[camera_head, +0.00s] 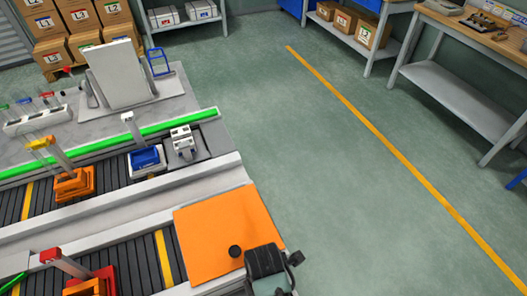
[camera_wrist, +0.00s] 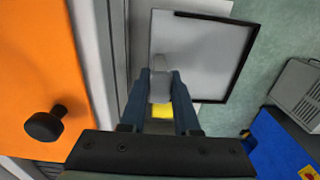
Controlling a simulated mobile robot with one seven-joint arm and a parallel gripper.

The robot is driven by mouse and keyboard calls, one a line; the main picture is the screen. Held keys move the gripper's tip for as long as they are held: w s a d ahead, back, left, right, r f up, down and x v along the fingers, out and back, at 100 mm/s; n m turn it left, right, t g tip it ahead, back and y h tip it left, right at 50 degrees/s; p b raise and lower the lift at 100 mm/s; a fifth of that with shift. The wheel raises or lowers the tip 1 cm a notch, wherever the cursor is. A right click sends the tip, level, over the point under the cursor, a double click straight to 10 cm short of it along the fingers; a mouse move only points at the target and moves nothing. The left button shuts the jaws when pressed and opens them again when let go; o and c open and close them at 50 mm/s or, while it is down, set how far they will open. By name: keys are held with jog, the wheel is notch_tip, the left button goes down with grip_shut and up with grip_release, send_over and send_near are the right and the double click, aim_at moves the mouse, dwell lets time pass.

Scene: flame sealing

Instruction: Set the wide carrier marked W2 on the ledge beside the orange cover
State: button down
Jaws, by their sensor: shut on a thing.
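The orange cover (camera_head: 228,230) lies flat at the end of the conveyor bed, with a black knob on it. It also fills the left of the wrist view (camera_wrist: 35,60). My gripper (camera_head: 265,262) is right beside the cover's lower right corner; its fingertips (camera_wrist: 160,85) are shut on a pale grey handle (camera_wrist: 160,66). Beyond the handle is a wide light grey plate (camera_wrist: 205,50) with black edging, apparently the carrier it belongs to. No W2 mark is legible. A pale ledge-like strip (camera_wrist: 93,50) runs between the cover and my fingers.
An orange carrier (camera_head: 75,185), a red carrier (camera_head: 100,280) and a blue carrier (camera_head: 147,158) stand on the conveyors. A grey vented box (camera_wrist: 298,90) and a blue surface (camera_wrist: 270,148) lie at the right of the wrist view. The green floor (camera_head: 330,180) is open.

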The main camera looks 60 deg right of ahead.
jog(key=shift+f, duration=2)
jog(key=c, duration=0.6)
grip_release()
jog(key=shift+c, duration=0.2)
notch_tip(320, 180, up, 12)
jog(key=shift+w, duration=0.1)
